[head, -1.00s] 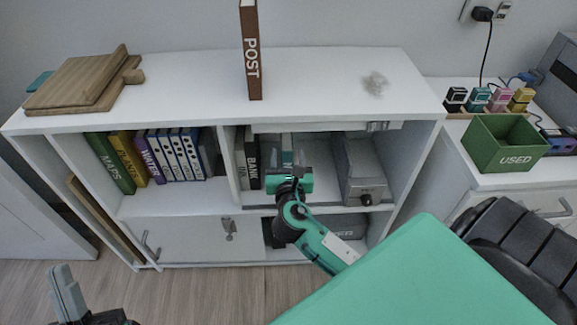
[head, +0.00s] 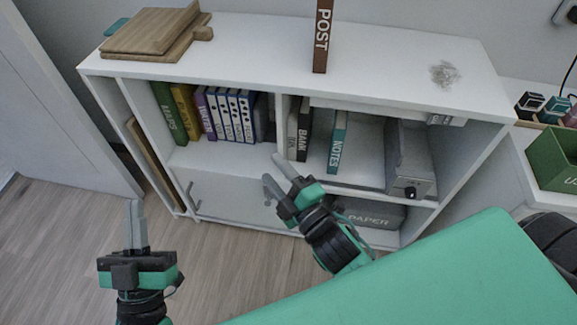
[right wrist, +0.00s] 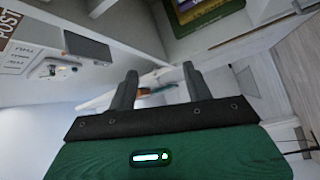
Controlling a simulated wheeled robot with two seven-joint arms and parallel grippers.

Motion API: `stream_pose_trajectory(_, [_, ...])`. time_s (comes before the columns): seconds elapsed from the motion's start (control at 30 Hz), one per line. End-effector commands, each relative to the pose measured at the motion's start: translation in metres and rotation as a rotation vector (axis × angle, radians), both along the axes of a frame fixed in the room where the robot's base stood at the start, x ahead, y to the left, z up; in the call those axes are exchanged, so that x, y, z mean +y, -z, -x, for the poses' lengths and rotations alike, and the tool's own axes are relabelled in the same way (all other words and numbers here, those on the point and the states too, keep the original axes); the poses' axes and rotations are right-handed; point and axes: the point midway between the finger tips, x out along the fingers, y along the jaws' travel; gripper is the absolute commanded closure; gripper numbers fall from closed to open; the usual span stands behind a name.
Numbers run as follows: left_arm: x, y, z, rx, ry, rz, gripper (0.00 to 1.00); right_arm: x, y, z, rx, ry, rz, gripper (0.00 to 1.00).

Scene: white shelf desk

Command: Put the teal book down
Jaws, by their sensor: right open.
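The teal book (head: 338,142), marked NOTES, stands about upright on the shelf of the upper right compartment, spine outward. A gap separates it from the BANK binder (head: 303,130) on its left. My right gripper (head: 276,175) is in front of the shelf unit, left of and below the book, apart from it. Its fingers are spread and empty, and they also show apart in the right wrist view (right wrist: 158,88). My left gripper (head: 136,215) is over the floor at the lower left, fingers up and seen nearly edge-on, with nothing visible in it.
A grey metal box (head: 410,160) stands right of the book, with free shelf between. The POST book (head: 322,38) and wooden boards (head: 155,32) are on the unit's top (head: 400,50). A PAPER box (head: 368,215) is below.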

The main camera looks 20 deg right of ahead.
Motion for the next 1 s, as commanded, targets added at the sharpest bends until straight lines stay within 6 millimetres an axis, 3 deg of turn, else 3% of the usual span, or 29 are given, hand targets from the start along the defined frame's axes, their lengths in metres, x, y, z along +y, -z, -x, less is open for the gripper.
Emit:
stream_pose_trajectory(0.1, [0.0, 0.0, 0.0, 0.0, 0.0, 0.0, 1.0, 0.015, -0.035, 0.024, -0.014, -0.162, -0.465, 0.49])
stream_pose_trajectory(0.2, [0.0, 0.0, 0.0, 0.0, 0.0, 0.0, 1.0, 0.016, -0.063, 0.041, -0.023, -0.29, -0.812, 0.49])
stream_pose_trajectory(0.4, [0.0, 0.0, 0.0, 0.0, 0.0, 0.0, 1.0, 0.006, -0.096, 0.063, -0.04, -0.46, -1.235, 0.49])
stream_pose_trajectory(0.57, [0.0, 0.0, 0.0, 0.0, 0.0, 0.0, 1.0, 0.002, -0.102, 0.068, -0.045, -0.499, -1.323, 0.49])
stream_pose_trajectory(1.0, [0.0, -0.001, -0.001, -0.001, 0.0, -0.001, 1.0, 0.002, -0.102, 0.067, -0.043, -0.496, -1.319, 0.49])
